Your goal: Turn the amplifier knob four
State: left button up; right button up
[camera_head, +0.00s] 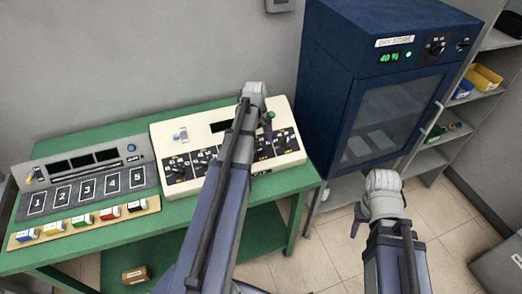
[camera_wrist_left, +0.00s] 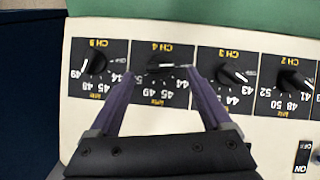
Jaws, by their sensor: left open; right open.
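The cream amplifier (camera_head: 292,160) stands on the green bench and carries a row of black knob panels. In the left wrist view the panels appear upside down. The CH 4 knob (camera_wrist_left: 164,66) is black with a white pointer lying nearly sideways. My left gripper (camera_wrist_left: 160,73) is open, with one purple finger on each side of the CH 4 knob; whether they touch it I cannot tell. In the head view my left gripper (camera_head: 266,128) is over the right half of the amplifier, and my arm hides part of the panels. My right gripper (camera_head: 359,222) is open and empty, away from the bench.
The CH 5 knob (camera_wrist_left: 96,63) and CH 3 knob (camera_wrist_left: 233,74) flank CH 4. A grey console (camera_head: 88,165) and a strip of coloured blocks (camera_head: 83,224) lie at the bench's left. A blue dry-store cabinet (camera_head: 345,50) stands close to the right.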

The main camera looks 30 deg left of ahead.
aim_at(261, 149)
pick_arm(q)
notch_tip(261, 149, down, 3)
jog(key=shift+w+d+r+b, duration=0.1)
jog(key=shift+r+b, duration=0.1)
jog(key=shift+b, duration=0.6)
pick_arm(e)
notch_tip(261, 149, down, 3)
jog(key=shift+r, duration=0.2)
pick_arm(q)
grip_shut()
